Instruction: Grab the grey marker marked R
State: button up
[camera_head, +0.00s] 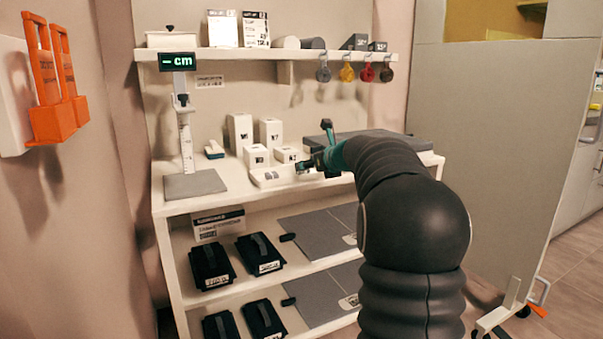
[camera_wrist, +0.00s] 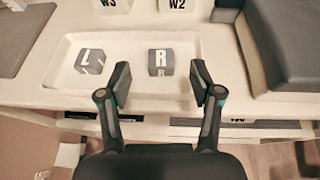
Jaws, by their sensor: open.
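The grey marker marked R (camera_wrist: 161,63) lies in a shallow white tray (camera_wrist: 60,72) on the shelf top, as the wrist view shows. A second grey marker, marked L (camera_wrist: 90,61), lies to its left in the same tray. My gripper (camera_wrist: 160,78) is open, with one finger on each side of the R marker and apart from it. The fingertips are near the marker's front side in the picture. In the head view my gripper (camera_head: 310,165) is over the tray's right part, and my arm hides some of the shelf.
White blocks W3 (camera_wrist: 108,4) and W2 (camera_wrist: 178,4) stand behind the tray. A dark grey slab (camera_wrist: 290,50) lies close on the right, and a grey plate (camera_wrist: 18,40) on the left. A height gauge (camera_head: 184,130) stands at the left of the shelf top.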

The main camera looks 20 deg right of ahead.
jog(key=x, duration=0.5)
jog(key=shift+f, duration=0.3)
jog(key=shift+s, duration=0.1)
grip_shut()
